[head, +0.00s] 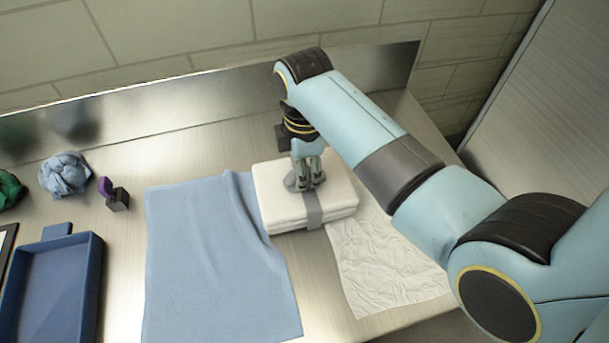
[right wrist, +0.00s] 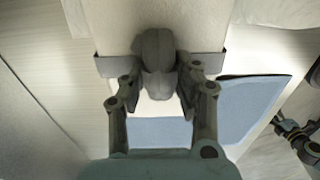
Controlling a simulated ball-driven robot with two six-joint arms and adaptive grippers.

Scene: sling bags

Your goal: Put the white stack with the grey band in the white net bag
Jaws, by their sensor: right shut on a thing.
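The white stack (head: 268,192) with a grey band (head: 313,212) around it is at the middle of the head view, between a blue cloth and a crumpled white sheet, which looks like the white net bag (head: 385,262). My right gripper (head: 307,184) reaches down onto the top of the stack and is shut on its band. The right wrist view shows the closed fingertips (right wrist: 157,62) at the middle of the band (right wrist: 205,65). I cannot tell whether the stack touches the counter. What looks like my left gripper (right wrist: 297,132) is at the right edge of that view, its jaws unclear.
The blue cloth (head: 215,265) lies flat left of the stack. A blue tray (head: 60,285), a crumpled light blue cloth (head: 65,174), a green cloth (head: 10,188) and a small dark block with a purple part (head: 113,195) are at the left. A metal backsplash (head: 170,112) runs behind.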

